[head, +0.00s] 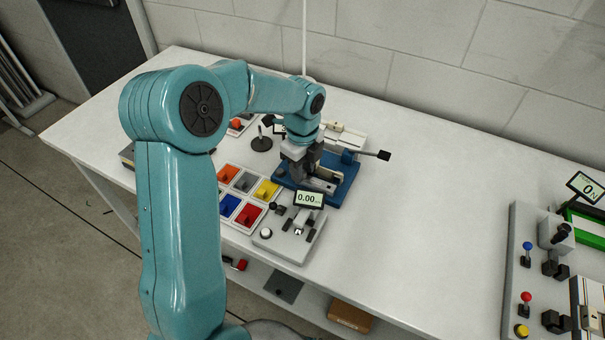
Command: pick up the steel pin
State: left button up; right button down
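I cannot make out the steel pin in the head view; it is too small or hidden. My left arm comes in from the left, and its gripper (318,180) points down over the blue-based fixture (345,180) on the white table. The gripper's dark fingers overlap the fixture's parts, so I cannot tell whether they are apart or hold anything. My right gripper is not in view.
Colored bins (266,189) and a grey box with a display reading 0.00 (292,236) stand close by the fixture. A lever with a black knob (384,155) sticks out right. A control panel (522,270) stands at far right. The table between (430,225) is clear.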

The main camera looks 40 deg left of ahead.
pick_arm(q)
jog(key=shift+w+f, duration=0.1)
jog(key=shift+w, duration=0.05)
grip_shut()
